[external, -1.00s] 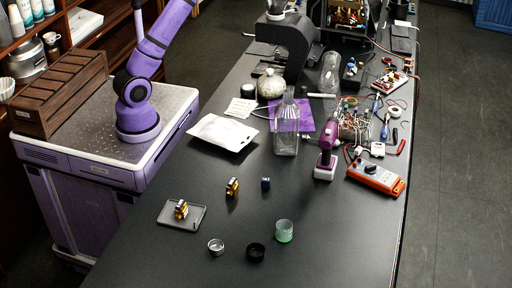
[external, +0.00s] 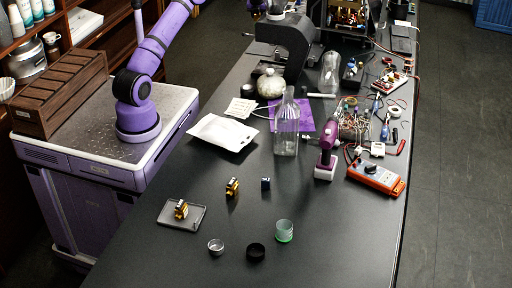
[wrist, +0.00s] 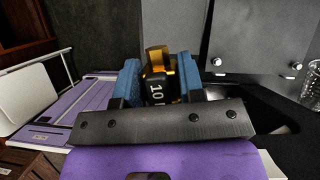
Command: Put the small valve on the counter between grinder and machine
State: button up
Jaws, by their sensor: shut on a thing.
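In the wrist view my gripper (wrist: 159,70) has its two blue fingers closed on a small valve (wrist: 158,88), a brass and black piece marked "10". The held valve is off the counter, with a grey surface and a dark panel behind it. The external view does not show my gripper; my arm leaves it at the top. The dark counter (external: 330,225) runs through the external view. A dark curved appliance, perhaps the grinder (external: 287,45), stands at its far part. The opened machine (external: 345,12) with copper-coloured insides is behind it, cut by the top edge.
Another brass valve (external: 232,187), a small blue-black part (external: 266,183) and a tray (external: 196,217) holding a brass piece are on the near counter. The near right counter is clear.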

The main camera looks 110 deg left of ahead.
jog(key=m, duration=0.2)
send_over(261, 50)
jog(key=d, duration=0.1)
notch_tip(261, 50, down, 10)
jog(key=f, duration=0.1)
jog(key=shift+t, duration=0.4)
jog(key=shift+w+d+f, duration=0.1)
jog(key=shift+d+f, duration=0.05)
jog(key=shift+f, duration=2.9)
jog(key=shift+f, duration=0.35)
jog(key=o, duration=1.2)
jog(key=shift+c, duration=0.2)
